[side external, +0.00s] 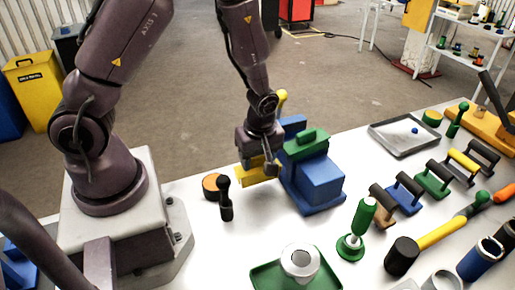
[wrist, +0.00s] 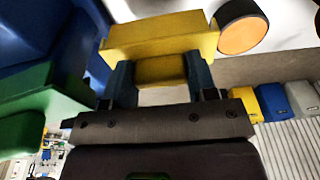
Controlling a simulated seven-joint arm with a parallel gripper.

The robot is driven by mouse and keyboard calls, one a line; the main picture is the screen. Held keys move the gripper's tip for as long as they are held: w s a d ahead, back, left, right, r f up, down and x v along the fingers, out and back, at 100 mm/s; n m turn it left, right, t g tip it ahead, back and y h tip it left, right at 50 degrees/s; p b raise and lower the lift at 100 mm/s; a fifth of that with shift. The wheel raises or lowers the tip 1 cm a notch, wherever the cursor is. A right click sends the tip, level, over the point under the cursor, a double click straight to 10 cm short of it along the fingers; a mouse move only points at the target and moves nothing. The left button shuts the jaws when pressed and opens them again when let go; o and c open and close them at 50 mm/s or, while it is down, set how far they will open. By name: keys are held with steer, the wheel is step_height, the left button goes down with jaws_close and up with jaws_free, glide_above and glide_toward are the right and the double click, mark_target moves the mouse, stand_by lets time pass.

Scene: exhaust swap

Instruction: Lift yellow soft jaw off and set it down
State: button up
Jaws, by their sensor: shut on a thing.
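The yellow soft jaw (side external: 254,174) is a stepped yellow block at the left side of the blue and green vise (side external: 320,182). My gripper (side external: 262,162) reaches down over it and is shut on it. In the wrist view the yellow soft jaw (wrist: 160,38) sits across the fingertips, its narrower part between the two dark blue fingers of my gripper (wrist: 160,72). The vise's blue body (wrist: 60,50) and green block (wrist: 40,105) are to its left there. I cannot tell whether the jaw touches the vise or the table.
A green stamp-like tool (side external: 358,230) and a green tray with a pale ring (side external: 300,262) are in front. White tabletop shows between them.

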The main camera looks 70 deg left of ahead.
mark_target(258, 166)
steer(key=shift+f, duration=0.55)
steer(key=shift+f, duration=1.15)
steer(key=o, duration=1)
step_height(258, 166, up, 13)
steer(key=d, duration=0.2)
steer(key=shift+f, duration=0.15)
